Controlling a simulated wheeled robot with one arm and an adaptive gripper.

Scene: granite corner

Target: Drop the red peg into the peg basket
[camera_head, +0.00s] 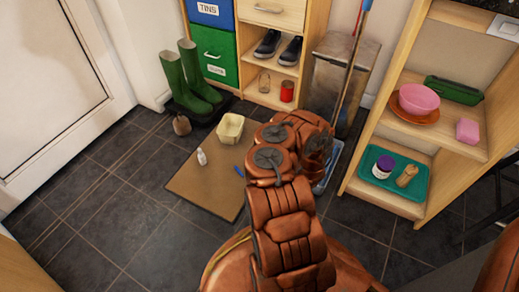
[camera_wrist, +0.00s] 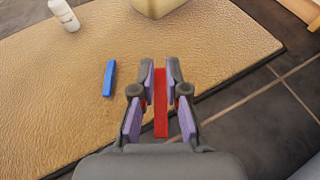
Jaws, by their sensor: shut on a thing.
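The red peg (camera_wrist: 161,110) is held upright in the picture between the fingers of my gripper (camera_wrist: 161,75), which is shut on it. The cream basket (camera_head: 229,130) stands on the tan mat (camera_head: 195,187). Its lower part shows at the top edge of the wrist view (camera_wrist: 157,8), beyond the fingertips. The inside of the basket is not visible in the wrist view. In the head view my arm hides my gripper and the red peg.
A blue peg (camera_wrist: 109,78) lies on the mat left of my gripper. A white bottle (camera_head: 201,157) stands on the mat left of the basket. Green boots (camera_head: 197,78) stand behind. A shelf (camera_head: 385,202) with a teal tray (camera_head: 374,158) is at right. Dark floor tiles lie bare at left.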

